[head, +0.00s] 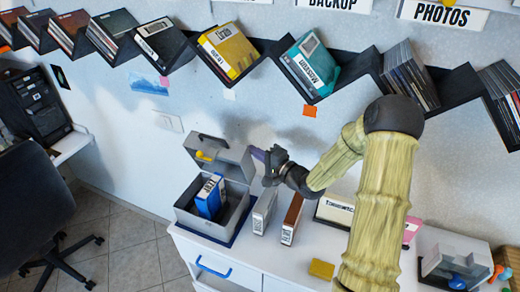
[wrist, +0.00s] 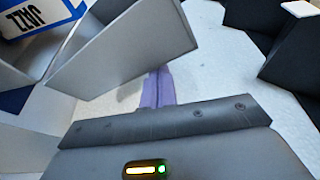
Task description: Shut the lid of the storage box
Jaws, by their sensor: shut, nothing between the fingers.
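The grey storage box (head: 204,227) stands on the white cabinet with its lid (head: 222,155) raised at the back. A blue case (head: 209,199) stands inside; its label shows at the upper left of the wrist view (wrist: 35,15). My gripper (head: 259,155) is shut and empty, just right of the raised lid. In the wrist view its purple fingertips (wrist: 157,86) lie close to the edge of a grey panel (wrist: 130,50), apparently part of the lid. I cannot tell whether they touch it.
A grey case (head: 264,212) and a brown case (head: 292,219) stand right of the box. A yellow block (head: 321,269) lies at the cabinet's front. Zigzag shelves (head: 270,50) with disc cases run along the wall above. A dark chair (head: 35,200) stands at left.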

